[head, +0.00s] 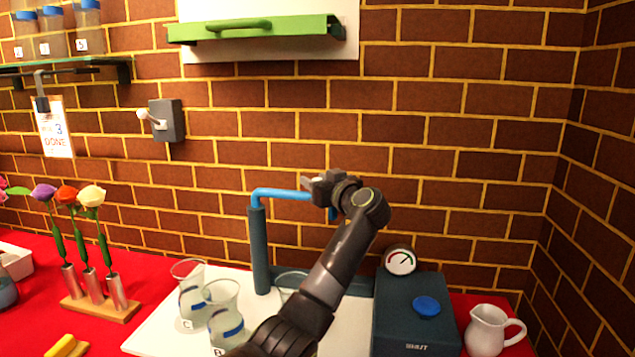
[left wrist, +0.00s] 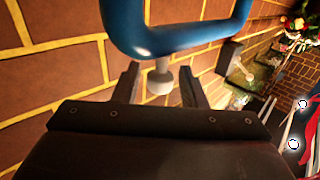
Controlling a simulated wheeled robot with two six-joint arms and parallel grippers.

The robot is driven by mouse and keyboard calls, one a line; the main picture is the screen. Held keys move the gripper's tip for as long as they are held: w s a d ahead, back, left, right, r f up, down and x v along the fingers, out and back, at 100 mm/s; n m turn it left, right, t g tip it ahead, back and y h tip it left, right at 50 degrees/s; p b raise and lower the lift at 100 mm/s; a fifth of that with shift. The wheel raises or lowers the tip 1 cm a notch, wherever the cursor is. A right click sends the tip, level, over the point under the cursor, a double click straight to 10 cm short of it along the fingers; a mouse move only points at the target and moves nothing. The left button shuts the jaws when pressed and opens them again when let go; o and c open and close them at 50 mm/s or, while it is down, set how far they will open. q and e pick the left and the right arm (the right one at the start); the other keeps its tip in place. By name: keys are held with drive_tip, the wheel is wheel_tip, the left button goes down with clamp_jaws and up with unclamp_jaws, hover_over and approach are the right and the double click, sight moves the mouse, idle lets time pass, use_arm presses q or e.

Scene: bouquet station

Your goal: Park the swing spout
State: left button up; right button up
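The swing spout is a bright blue tube (head: 278,193) on top of a dark teal post (head: 259,250). Its arm points right, and its far end turns down behind my left gripper (head: 318,184). In the left wrist view the blue tube (left wrist: 165,42) bends across the top of the picture. A pale grey knob (left wrist: 160,80) shows just below it, between the two fingers of my left gripper (left wrist: 159,70). The fingers are apart, with a gap on each side of the knob. My right gripper is in neither view.
Glass beakers (head: 226,318) stand on a white board (head: 160,335) below the spout. A dark blue box (head: 415,310) with a gauge (head: 400,261) and a white jug (head: 487,330) stand right. A flower stand (head: 100,305) is left. A green-fronted unit (head: 255,30) hangs above.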

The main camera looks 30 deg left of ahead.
use_arm(q)
drive_tip(key=shift+o, duration=0.2)
drive_tip(key=shift+d, duration=0.1)
drive_tip(key=b+v, duration=0.2)
drive_tip(key=v, duration=1.5)
drive_tip(key=shift+b, duration=0.3)
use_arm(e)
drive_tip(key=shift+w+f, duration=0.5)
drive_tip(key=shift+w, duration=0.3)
use_arm(q)
drive_tip(key=shift+s+d+f, duration=0.1)
